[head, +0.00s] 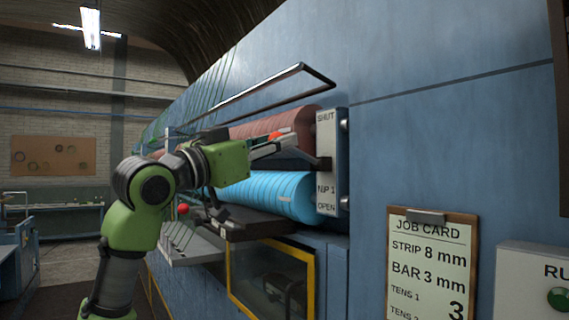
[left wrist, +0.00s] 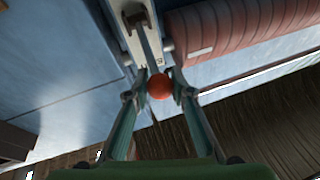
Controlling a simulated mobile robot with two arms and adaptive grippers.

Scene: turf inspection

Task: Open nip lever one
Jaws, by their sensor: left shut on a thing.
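The nip 1 plate (head: 327,148) is a pale upright panel at the roller ends, marked SHUT at the top and OPEN at the bottom. A dark lever (head: 322,163) comes out from about the plate's middle height. Its red ball knob (head: 276,135) shows at my left gripper (head: 282,146). In the left wrist view the red knob (left wrist: 160,86) sits between the two fingertips, with the lever (left wrist: 151,45) running up to the plate. My left gripper is shut on the knob. The gripper hides part of the lever in the head view. My right gripper is out of view.
A reddish roller (head: 300,122) lies above a bright blue roller (head: 270,192). A black bar frame (head: 270,85) juts out above them. Another red knob (head: 183,208) is further left. A job card (head: 431,262) and a control box (head: 535,280) are at right.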

